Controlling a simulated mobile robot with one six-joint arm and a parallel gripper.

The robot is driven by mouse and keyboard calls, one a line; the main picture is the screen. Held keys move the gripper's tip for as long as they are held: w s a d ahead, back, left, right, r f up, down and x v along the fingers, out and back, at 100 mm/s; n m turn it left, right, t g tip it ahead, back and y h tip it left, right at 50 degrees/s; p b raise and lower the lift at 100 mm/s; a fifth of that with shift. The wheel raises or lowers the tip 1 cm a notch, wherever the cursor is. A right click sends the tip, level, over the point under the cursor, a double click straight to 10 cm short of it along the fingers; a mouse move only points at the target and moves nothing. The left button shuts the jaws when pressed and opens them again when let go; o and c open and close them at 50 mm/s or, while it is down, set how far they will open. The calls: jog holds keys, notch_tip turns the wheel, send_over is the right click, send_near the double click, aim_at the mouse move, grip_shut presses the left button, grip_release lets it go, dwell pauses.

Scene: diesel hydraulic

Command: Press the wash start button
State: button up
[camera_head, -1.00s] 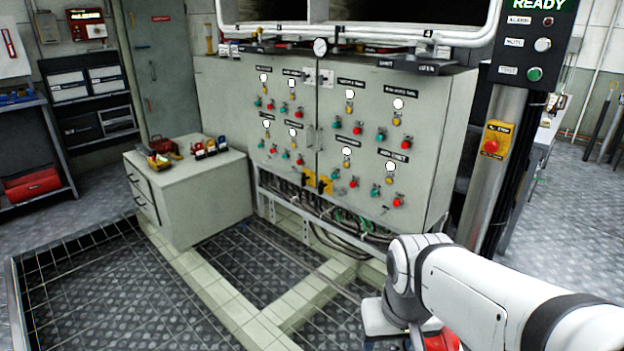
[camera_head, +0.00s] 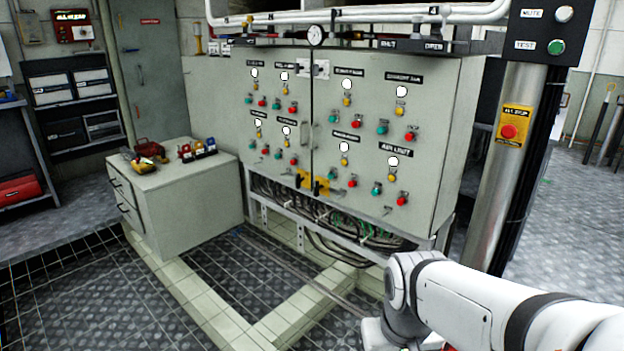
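A grey control cabinet (camera_head: 225,85) with two doors stands ahead. Its doors carry several groups of controls, each with a white lamp, a yellow control, a green button and a red button, under black labels. The labels are too small to read surely, so I cannot tell which button is wash start. One group at the lower right has a green button (camera_head: 377,188) and a red button (camera_head: 402,199). My white arm reaches in from the lower right, well in front of the cabinet. My gripper is not visible.
A grey drawer unit (camera_head: 190,205) with padlocks (camera_head: 198,149) on top stands left of the cabinet. A post at right carries a yellow box with a red stop button (camera_head: 509,132). Pale kerbs (camera_head: 300,305) and grating cover the floor in front.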

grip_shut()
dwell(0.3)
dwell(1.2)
